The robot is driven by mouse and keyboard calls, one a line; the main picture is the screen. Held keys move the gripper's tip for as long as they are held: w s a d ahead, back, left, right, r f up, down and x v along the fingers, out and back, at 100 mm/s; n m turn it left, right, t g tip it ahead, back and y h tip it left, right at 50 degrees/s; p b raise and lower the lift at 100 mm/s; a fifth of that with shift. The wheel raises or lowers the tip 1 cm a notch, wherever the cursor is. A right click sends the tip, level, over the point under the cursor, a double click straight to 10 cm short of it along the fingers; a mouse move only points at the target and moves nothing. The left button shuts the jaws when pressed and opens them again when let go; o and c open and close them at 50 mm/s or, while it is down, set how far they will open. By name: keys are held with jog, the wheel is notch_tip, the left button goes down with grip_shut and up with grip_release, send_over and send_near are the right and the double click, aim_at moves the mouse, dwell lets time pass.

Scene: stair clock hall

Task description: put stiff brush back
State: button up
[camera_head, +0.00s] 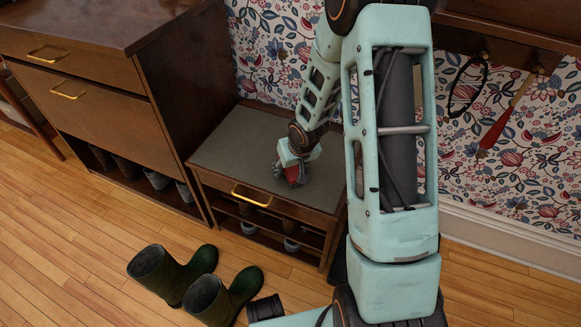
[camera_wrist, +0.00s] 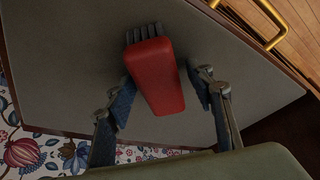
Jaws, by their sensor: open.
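The stiff brush (camera_wrist: 158,82) shows in the wrist view as a red block with dark bristles at its far end. It appears to lie on the grey top of a low wooden bench (camera_head: 235,139). In the head view only a bit of red brush (camera_head: 291,174) shows beneath my gripper (camera_head: 292,166). In the wrist view my gripper (camera_wrist: 163,92) is open, with one finger on each side of the brush's near part. Small gaps seem to show between fingers and brush; I cannot tell whether either finger touches it.
A wooden cabinet (camera_head: 95,85) stands left of the bench. Green boots (camera_head: 175,275) stand on the floor in front. Shoes sit on the shelves under the bench. A rail on the right wall holds a dark loop (camera_head: 466,88) and a red long-handled item (camera_head: 505,118).

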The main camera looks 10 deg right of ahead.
jog(key=shift+r, duration=0.25)
jog(key=p+v, duration=0.5)
jog(key=v, duration=0.6)
jog(key=shift+s+r+p, duration=0.15)
jog(key=shift+r+p, duration=0.2)
jog(key=shift+r, duration=0.05)
